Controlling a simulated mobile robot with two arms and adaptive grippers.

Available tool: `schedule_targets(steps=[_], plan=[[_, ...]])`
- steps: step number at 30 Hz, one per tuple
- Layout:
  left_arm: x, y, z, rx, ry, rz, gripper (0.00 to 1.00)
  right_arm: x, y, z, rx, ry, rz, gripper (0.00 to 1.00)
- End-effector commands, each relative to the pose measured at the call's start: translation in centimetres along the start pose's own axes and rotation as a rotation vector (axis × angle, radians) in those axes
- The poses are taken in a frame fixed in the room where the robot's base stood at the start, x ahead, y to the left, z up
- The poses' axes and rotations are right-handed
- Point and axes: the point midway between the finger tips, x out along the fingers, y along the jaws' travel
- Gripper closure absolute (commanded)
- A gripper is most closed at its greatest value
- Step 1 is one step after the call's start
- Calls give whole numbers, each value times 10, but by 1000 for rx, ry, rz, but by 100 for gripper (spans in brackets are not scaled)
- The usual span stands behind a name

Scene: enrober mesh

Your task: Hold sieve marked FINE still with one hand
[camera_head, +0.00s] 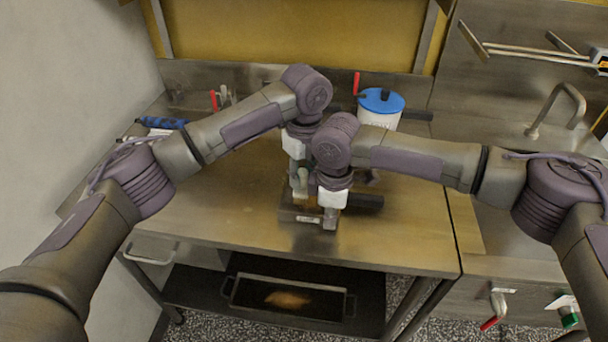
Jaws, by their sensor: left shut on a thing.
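A low, dark metal piece (290,213) with a small pale label lies on the steel table under my grippers. I take it as the sieve, but the label is too small to read. A black handle (368,201) sticks out to the right beside it. My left gripper (299,189) is at its back edge, shut on it. My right gripper (330,221) points down at its front right, close in front of the left one. My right wrist hides much of the piece, and I cannot tell whether the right fingers are open or shut.
A white pot with a blue lid (381,101) stands behind my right arm. A blue tool (162,122) lies at the back left. A tray (288,298) sits on the lower shelf. A sink tap (560,108) is at the right. The table's front left is clear.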

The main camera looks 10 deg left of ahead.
Motion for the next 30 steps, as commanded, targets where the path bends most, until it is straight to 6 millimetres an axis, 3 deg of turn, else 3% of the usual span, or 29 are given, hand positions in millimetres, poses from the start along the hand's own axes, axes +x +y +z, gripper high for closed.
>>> schedule_targets(steps=[21, 30], plan=[[-54, 3, 1, -3, -1, 1, 100, 0, 0, 1, 2, -1, 1, 100], [-59, 3, 1, -3, -1, 1, 100, -1, 0, 1, 2, -1, 1, 100]])
